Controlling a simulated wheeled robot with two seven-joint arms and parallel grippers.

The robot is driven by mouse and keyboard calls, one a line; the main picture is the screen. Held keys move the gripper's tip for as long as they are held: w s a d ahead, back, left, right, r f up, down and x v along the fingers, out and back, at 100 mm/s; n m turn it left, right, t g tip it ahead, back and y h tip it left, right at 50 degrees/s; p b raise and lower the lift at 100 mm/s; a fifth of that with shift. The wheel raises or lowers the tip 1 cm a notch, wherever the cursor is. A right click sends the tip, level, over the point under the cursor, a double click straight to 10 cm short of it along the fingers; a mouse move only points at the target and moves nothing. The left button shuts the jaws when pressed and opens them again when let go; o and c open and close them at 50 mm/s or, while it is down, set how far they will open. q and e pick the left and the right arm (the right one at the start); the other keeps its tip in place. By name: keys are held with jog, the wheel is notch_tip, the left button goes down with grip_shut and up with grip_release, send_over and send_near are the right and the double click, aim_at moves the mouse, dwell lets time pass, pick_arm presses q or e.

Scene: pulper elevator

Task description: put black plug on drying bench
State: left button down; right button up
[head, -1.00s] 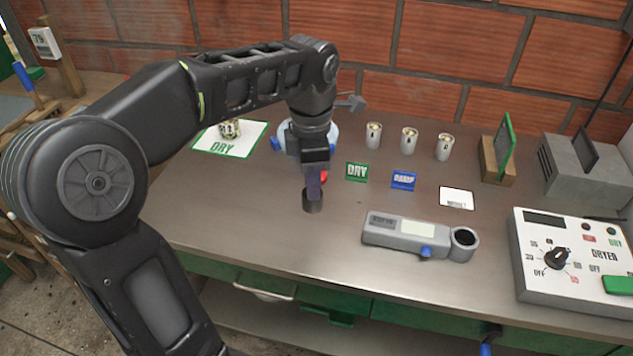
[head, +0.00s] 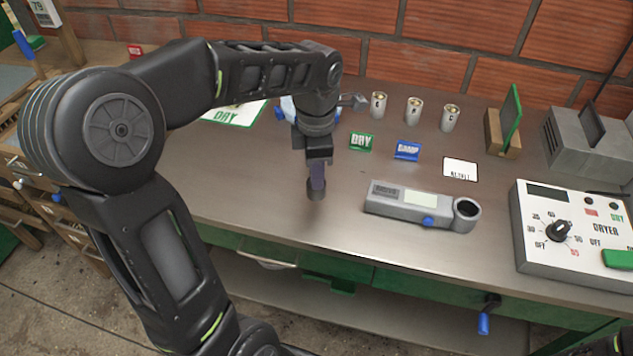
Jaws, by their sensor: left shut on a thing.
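My left gripper (head: 317,180) points down over the front middle of the steel drying bench (head: 260,215). It is shut on a small dark cylinder, the black plug (head: 316,193). The fingers cover most of the plug, and only its lower part shows. The plug is upright, at or close above the bench top; I cannot tell whether it touches. My right gripper is out of view.
Right of the plug lies a grey meter (head: 405,203) with a round cup. The dryer panel (head: 560,240) stands at right. Bench left of the plug is clear.

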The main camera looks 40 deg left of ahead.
pick_arm(q)
jog(key=shift+f, duration=1.85)
jog(key=shift+f, duration=0.15)
jog(key=c, duration=1.2)
grip_release()
jog(key=shift+c, duration=0.2)
jog(key=r, duration=1.2)
jog(key=shift+s+d+r, duration=0.1)
jog(key=shift+s+r, duration=0.1)
